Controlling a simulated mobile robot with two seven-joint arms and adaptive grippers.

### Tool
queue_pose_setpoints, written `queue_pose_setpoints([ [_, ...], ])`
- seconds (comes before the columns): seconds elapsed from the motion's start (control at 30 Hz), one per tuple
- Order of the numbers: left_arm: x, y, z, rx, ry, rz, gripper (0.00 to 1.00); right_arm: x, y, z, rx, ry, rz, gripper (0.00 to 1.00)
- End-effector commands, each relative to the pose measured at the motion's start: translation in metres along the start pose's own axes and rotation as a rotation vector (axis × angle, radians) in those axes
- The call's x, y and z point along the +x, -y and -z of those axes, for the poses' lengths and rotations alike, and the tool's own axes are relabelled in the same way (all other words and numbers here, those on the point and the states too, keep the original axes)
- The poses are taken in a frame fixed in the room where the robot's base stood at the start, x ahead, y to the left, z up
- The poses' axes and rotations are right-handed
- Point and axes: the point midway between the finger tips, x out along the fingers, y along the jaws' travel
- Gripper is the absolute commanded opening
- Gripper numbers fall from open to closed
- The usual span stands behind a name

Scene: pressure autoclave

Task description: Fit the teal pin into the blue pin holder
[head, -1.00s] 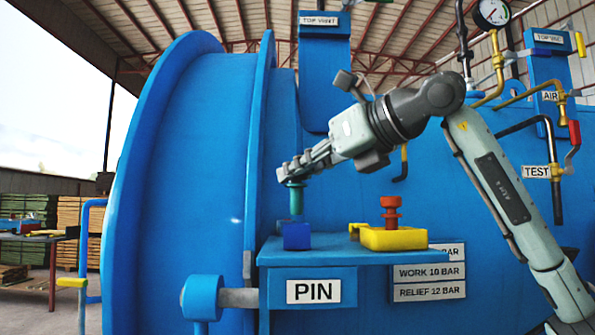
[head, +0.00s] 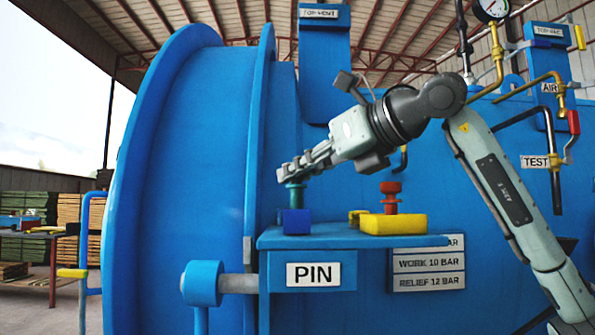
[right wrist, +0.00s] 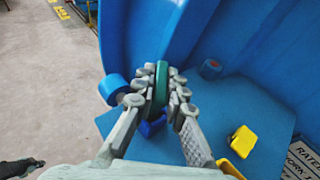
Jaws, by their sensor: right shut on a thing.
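The teal pin (head: 296,196) is upright over the blue pin holder (head: 296,222) on the blue shelf. Its lower end meets the holder's top edge in the head view; I cannot tell how deep it sits inside. My right gripper (head: 290,174) is shut on the pin's top.
A yellow block (head: 393,224) with a red pin (head: 390,197) stands right of the holder on the shelf (head: 340,238). The big blue vessel (head: 205,150) rises behind. Pipes and a gauge (head: 491,9) are at the upper right.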

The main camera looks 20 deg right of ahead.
Motion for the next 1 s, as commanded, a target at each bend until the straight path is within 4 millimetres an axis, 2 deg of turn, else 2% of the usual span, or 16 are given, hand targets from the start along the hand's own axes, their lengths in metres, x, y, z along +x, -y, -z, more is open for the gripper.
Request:
queue_pose_setpoints([
  [0.9,0.018,-0.003,-0.005,0.000,0.000,0.000,0.00,0.007,0.000,0.023,0.000,0.000,0.000,0.00],
  [0.93,0.017,-0.003,-0.005,0.000,0.000,0.000,0.00,0.007,0.000,0.022,0.000,0.001,0.000,0.14],
  [1.0,0.017,-0.003,-0.004,0.000,0.000,0.000,0.00,0.007,0.000,0.022,0.000,0.000,0.000,0.22],
])
